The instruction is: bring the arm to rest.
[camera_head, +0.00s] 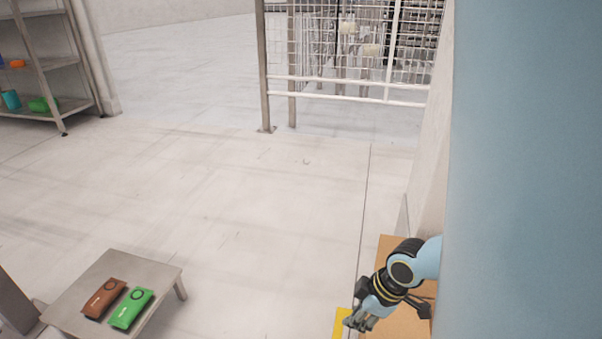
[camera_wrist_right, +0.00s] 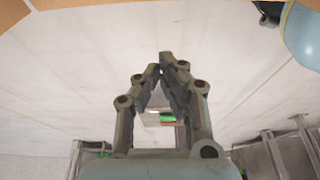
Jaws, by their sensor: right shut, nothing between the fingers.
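My right gripper (camera_head: 357,320) shows at the lower right of the head view, at the end of my light blue and black arm. It hangs near a tan board-like surface and a yellow strip. In the right wrist view the two fingers of my right gripper (camera_wrist_right: 161,64) lean together at their tips with nothing between them. My left gripper is in neither view.
A low grey table (camera_head: 160,276) at the lower left bears a brown packet (camera_head: 104,298) and a green packet (camera_head: 131,308). A metal shelf (camera_head: 50,62) stands at the upper left. A wire fence (camera_head: 345,79) stands at the back. The middle floor is clear.

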